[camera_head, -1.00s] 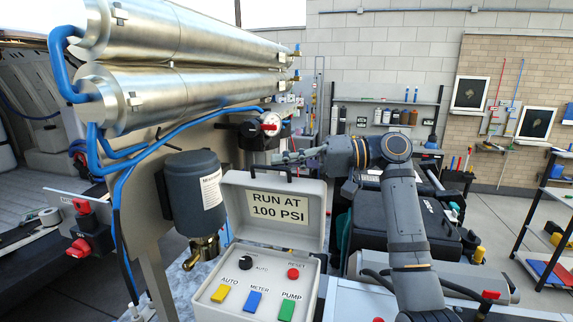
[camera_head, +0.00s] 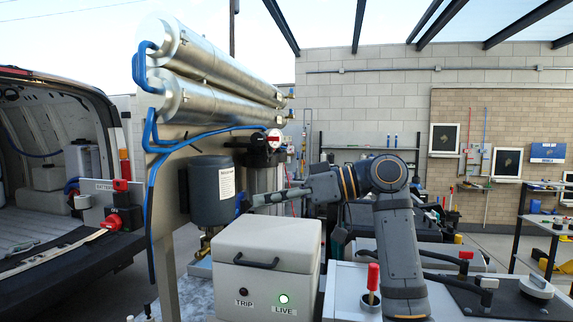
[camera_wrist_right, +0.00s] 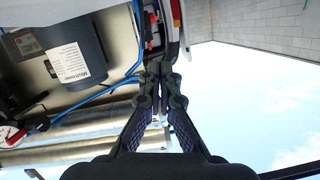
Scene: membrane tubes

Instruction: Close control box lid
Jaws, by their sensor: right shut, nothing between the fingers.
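The control box (camera_head: 267,275) is a light grey case at the lower centre of the head view. Its lid (camera_head: 280,238) is down over the body and hides the coloured buttons. A dark handle (camera_head: 255,262) is on the lid's front side. TRIP and LIVE labels show below it, and the LIVE lamp (camera_head: 283,299) is lit. My right gripper (camera_head: 258,198) is above and behind the lid, pointing left, shut and empty. It also shows in the right wrist view (camera_wrist_right: 160,75), fingers together. My left gripper is in no view.
A dark filter canister (camera_head: 211,190) stands left of my right gripper. Metal membrane tubes (camera_head: 215,65) with blue hoses are above it. A red-handled valve (camera_head: 372,280) is right of the box. A van with an open cargo bay (camera_head: 45,190) is at the left.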

